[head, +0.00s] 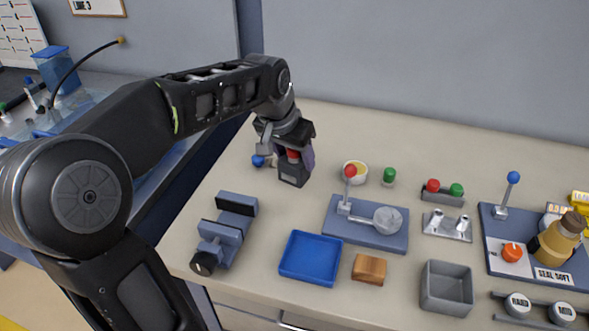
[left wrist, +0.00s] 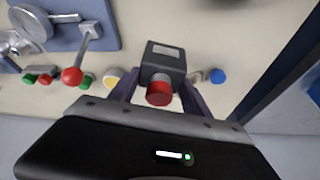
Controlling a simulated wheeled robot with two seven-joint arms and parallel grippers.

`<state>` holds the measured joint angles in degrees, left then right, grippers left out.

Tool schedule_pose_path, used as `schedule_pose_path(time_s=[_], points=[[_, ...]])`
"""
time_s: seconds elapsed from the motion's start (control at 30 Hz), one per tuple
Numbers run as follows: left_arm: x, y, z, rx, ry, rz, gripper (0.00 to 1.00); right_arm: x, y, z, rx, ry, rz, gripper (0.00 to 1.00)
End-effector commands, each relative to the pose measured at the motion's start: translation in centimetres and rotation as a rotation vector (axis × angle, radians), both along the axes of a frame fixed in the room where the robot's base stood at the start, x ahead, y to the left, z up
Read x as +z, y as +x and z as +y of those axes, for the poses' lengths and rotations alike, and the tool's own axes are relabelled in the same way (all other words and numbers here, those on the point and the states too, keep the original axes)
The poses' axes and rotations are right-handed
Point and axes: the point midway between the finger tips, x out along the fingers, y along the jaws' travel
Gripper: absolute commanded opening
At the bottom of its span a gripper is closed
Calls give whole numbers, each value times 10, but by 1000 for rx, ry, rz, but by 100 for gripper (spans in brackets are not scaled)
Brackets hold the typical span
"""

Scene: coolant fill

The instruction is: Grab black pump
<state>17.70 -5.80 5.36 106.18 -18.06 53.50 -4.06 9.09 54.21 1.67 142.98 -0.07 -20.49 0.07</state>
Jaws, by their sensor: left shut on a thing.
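The black pump (head: 293,172), a dark boxy block with a red round cap, is at the back left of the worktop. My left gripper (head: 294,158) comes down over it from above, its fingers shut on either side of it. In the left wrist view the pump (left wrist: 164,60) shows a pale label on its dark body, with the red cap facing the camera between the fingers of my left gripper (left wrist: 158,95). I cannot tell whether the pump's base touches the worktop. My right gripper is not in view.
A blue-knobbed item (head: 258,160) sits just left of the pump. A yellow-rimmed cup (head: 355,173) and a red-knobbed lever fixture (head: 366,222) are to the right. A clamp-like device (head: 226,232), blue tray (head: 311,257) and grey bin (head: 447,287) lie nearer. Worktop behind is clear.

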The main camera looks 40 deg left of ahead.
Motion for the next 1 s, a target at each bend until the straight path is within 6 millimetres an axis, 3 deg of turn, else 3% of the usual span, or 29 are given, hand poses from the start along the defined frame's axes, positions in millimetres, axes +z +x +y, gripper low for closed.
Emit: schedule_pose_path(time_s=[0.1, 0.3, 1.0], points=[[26, 1, 0, 0, 1, -5, 5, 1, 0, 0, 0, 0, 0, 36], [48, 1, 0, 0, 0, -3, 5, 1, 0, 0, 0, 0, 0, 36], [50, 0, 1, 2, 0, -1, 5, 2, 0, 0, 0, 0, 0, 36]])
